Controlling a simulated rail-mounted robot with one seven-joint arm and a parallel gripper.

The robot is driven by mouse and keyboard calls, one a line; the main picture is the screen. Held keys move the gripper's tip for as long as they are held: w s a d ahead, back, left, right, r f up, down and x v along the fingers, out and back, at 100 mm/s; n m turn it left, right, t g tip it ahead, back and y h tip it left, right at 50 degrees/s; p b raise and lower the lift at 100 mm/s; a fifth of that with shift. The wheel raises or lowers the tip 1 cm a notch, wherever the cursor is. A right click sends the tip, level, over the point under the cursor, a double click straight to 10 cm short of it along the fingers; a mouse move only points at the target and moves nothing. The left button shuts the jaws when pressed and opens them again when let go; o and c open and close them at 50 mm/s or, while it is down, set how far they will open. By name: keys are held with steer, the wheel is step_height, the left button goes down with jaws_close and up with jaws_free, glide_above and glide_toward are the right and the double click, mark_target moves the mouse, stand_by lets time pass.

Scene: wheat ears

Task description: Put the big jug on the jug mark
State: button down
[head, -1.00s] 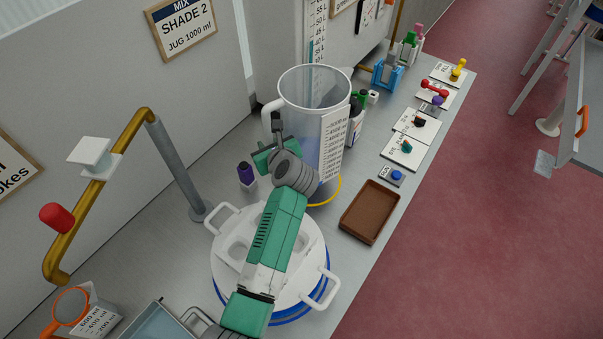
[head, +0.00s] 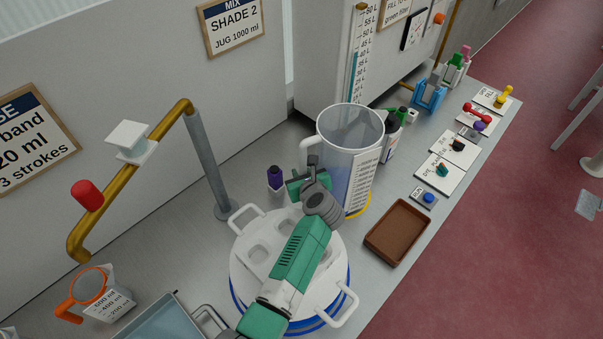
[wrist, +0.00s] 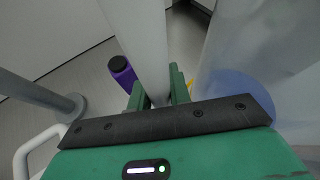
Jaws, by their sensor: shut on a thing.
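The big jug (head: 362,150) is a tall clear jug with a white handle (head: 309,150) and a white scale label. It stands upright over the jug mark, a yellow ring (head: 367,204), whose right edge shows beside the jug's base. I cannot tell whether the base touches the bench, as my arm hides part of it. My gripper (head: 312,173) is at the jug's left side, shut on its handle. In the wrist view the pale handle (wrist: 147,45) runs between the two green fingers (wrist: 158,95), with the clear jug wall to the right.
A lidded white pot (head: 290,265) stands below my arm. A brass spout (head: 140,165) and an orange-handled jug (head: 100,290) are at left.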

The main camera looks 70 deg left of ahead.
steer(key=shift+f, duration=0.1)
steer(key=c, duration=1.3)
jaws_free()
steer(key=p+v, duration=0.2)
steer(key=v, duration=1)
